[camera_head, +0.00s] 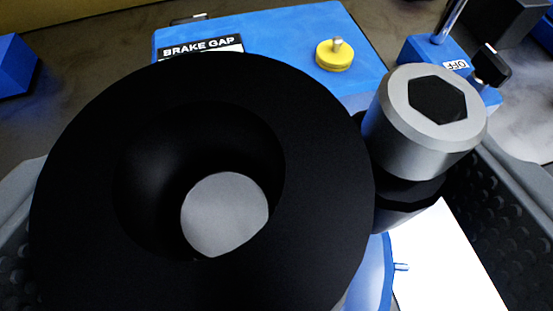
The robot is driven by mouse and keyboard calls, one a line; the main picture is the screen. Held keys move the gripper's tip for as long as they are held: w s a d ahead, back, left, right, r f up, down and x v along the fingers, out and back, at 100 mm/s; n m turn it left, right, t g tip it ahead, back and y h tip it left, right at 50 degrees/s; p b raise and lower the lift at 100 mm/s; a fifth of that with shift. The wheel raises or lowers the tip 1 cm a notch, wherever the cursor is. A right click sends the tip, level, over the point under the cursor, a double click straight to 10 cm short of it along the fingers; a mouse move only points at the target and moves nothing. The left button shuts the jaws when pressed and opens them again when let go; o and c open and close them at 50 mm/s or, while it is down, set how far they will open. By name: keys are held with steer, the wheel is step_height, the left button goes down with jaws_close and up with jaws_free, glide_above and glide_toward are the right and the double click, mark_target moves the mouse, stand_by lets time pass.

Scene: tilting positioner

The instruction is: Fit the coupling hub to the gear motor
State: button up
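A large black ring-shaped part, which looks like the coupling hub (325,200), fills the left and middle of the view close to the camera. Its tapered bore faces me, and a plain grey surface shows through it; I cannot tell whether this is a shaft end. Beside it on the right is a silver cylinder with a hex socket (410,125) on a dark body. Part of a blue rounded body, possibly the gear motor (372,275), shows below. My gripper (265,190) has its textured fingers wide apart at both edges; any contact is hidden.
A blue block labelled BRAKE GAP (280,45) with a yellow knob (334,55) lies behind. A blue switch box marked OFF (425,52) is at upper right. A white surface (445,270) shows at lower right. Another blue object (15,65) is at far left.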

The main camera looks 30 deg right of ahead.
steer(key=shift+f+b, duration=0.75)
steer(key=shift+f, duration=0.5)
stand_by(0.3)
steer(key=o, duration=1.2)
steer(key=shift+o, duration=0.2)
steer(key=p+v, duration=0.1)
steer(key=v, duration=1.2)
steer(key=shift+s+a+p, duration=0.2)
steer(key=shift+s+p, duration=0.1)
steer(key=shift+p, duration=0.05)
steer(key=shift+r, duration=0.1)
steer(key=shift+r, duration=0.1)
